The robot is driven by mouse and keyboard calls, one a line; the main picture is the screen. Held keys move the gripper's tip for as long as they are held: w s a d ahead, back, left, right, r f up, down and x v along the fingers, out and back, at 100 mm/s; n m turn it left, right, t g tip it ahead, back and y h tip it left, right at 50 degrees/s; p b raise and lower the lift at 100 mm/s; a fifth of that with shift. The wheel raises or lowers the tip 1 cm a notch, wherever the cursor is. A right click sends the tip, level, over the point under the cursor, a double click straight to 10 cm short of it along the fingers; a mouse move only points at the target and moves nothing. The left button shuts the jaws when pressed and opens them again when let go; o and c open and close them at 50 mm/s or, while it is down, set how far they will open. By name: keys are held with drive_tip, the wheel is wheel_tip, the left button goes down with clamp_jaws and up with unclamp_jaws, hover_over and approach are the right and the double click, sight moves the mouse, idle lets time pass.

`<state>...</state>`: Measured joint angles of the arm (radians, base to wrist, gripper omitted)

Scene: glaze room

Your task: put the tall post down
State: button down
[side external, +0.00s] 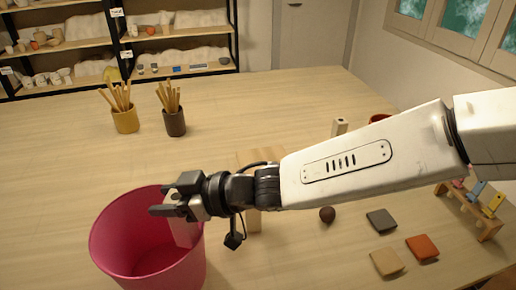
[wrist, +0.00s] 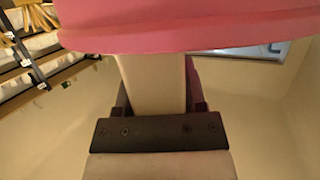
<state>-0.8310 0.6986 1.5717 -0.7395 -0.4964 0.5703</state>
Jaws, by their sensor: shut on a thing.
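My gripper (side external: 167,202) is shut on the tall post (side external: 184,233), a pale, squared piece that hangs down from the jaws. In the side view the post shows against the inside of the pink bin (side external: 105,242), near its right rim. In the wrist view the post (wrist: 152,84) stands between the jaws, behind the dark gripper bar (wrist: 160,134). The pink bin's wall (wrist: 185,28) covers the post's far end there, so I cannot tell whether it touches the bottom.
A brown ball (side external: 327,214), grey tile (side external: 381,220), orange tile (side external: 422,247) and tan tile (side external: 387,262) lie to the right. A tile rack (side external: 487,230) stands far right. A yellow cup (side external: 125,121) and dark cup (side external: 174,123) hold sticks. The table's left middle is clear.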

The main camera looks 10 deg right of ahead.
drive_tip(key=shift+c, duration=0.8)
unclamp_jaws()
drive_tip(key=shift+r, duration=0.1)
drive_tip(key=shift+r, duration=0.55)
drive_tip(key=v, duration=1.2)
drive_tip(key=shift+w, duration=0.1)
